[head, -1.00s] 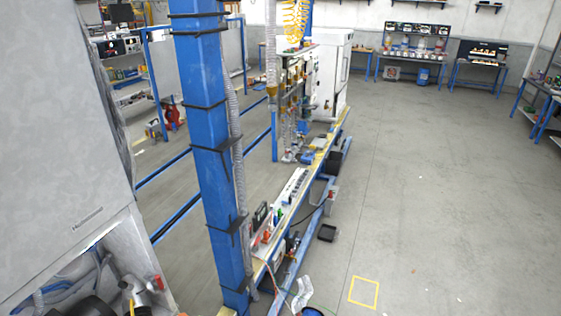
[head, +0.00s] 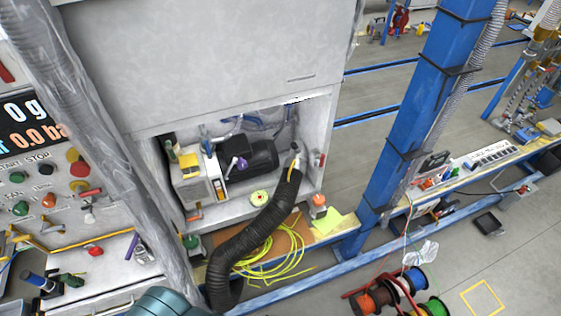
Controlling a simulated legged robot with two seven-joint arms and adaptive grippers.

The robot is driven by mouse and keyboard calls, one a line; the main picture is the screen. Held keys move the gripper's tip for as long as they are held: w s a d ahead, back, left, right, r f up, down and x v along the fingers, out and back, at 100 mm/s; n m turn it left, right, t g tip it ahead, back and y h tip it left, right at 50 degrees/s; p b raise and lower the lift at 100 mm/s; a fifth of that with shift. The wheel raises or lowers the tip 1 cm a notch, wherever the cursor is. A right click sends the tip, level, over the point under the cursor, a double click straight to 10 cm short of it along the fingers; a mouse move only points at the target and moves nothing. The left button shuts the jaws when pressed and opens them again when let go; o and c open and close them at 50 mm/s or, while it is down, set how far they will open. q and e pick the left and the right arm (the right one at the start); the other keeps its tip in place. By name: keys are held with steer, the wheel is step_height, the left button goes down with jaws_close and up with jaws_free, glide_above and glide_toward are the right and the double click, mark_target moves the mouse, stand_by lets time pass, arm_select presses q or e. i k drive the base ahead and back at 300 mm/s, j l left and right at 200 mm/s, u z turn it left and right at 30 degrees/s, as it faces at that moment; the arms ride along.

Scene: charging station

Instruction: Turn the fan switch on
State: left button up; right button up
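I cannot pick out the fan switch with certainty. A grey control panel (head: 48,172) at the left carries a display reading "0 g" and "0.0 ba", with green, red, orange and black buttons and knobs. A small red-and-white fitting (head: 319,160) sits on the right edge of the grey cabinet (head: 215,60). Inside the cabinet's open lower bay are a dark motor-like unit (head: 248,157) and a yellow-and-white box (head: 193,178). No fan is clearly recognisable. Neither of my grippers is in view.
A black corrugated hose (head: 247,236) runs from the bay down to the front. Yellow cable (head: 272,262) lies coiled below it. A blue post (head: 430,90) stands right of the cabinet. Cable reels (head: 395,295) are at the bottom. Grey floor (head: 525,250) is open at the right.

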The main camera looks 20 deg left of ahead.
mark_target(21, 209)
steer(key=u, duration=0.4)
steer(key=k+j, duration=0.1)
steer(key=k+j+u, duration=0.25)
steer(key=j, duration=0.15)
steer(key=j+u, duration=0.2)
steer(key=j, duration=0.25)
steer(key=k+j+u, duration=0.25)
steer(key=j, duration=0.25)
steer(key=i+u, duration=0.1)
steer(key=u, duration=0.8)
